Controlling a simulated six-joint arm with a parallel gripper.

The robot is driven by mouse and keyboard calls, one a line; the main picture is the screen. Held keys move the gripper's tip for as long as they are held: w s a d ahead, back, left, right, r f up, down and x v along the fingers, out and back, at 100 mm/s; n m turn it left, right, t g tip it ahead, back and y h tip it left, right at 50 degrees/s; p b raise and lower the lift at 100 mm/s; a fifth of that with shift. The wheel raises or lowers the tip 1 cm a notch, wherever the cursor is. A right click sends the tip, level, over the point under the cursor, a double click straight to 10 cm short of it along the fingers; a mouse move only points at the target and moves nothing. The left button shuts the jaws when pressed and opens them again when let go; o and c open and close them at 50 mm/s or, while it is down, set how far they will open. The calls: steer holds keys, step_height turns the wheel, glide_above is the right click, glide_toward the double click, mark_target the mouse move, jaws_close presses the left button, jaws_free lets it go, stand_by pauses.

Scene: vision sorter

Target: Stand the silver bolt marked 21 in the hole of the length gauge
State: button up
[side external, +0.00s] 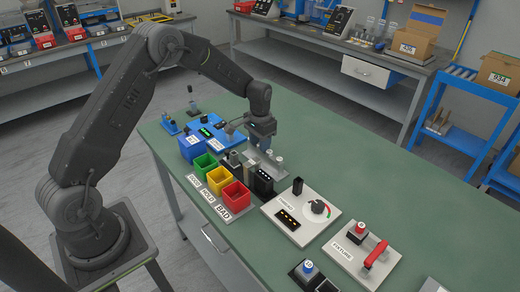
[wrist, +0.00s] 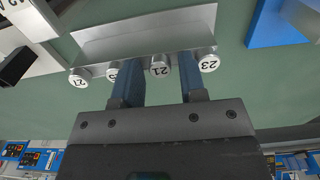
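My gripper (wrist: 160,85) points at a grey metal rack (wrist: 140,35) holding a row of silver bolts. Its two blue fingers stand apart, one on each side of a bolt marked 21 (wrist: 160,68), with gaps between them and it. Another bolt at the left end (wrist: 78,79) also seems to read 21. A bolt marked 23 (wrist: 208,62) is at the right, outside the fingers. One more bolt is partly hidden behind the left finger. In the side view my gripper (side external: 263,145) is low over the rack (side external: 268,168). I cannot tell surely which device is the length gauge.
Green, yellow and red bins (side external: 236,196) stand left of the rack. A white plate with a dial (side external: 318,207) and a black post lies nearer; its label is unreadable. Blue devices (side external: 228,137) stand behind. The green table's right is clear.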

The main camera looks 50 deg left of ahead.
steer(key=c, duration=0.6)
steer(key=shift+r, duration=3.15)
steer(key=s+a+r, duration=0.1)
steer(key=a+r, duration=0.2)
steer(key=a, duration=0.4)
steer(key=s+a+r, duration=0.1)
steer(key=a+r, duration=0.2)
steer(key=a, duration=0.4)
steer(key=shift+a+f, duration=0.1)
steer(key=shift+f, duration=2.75)
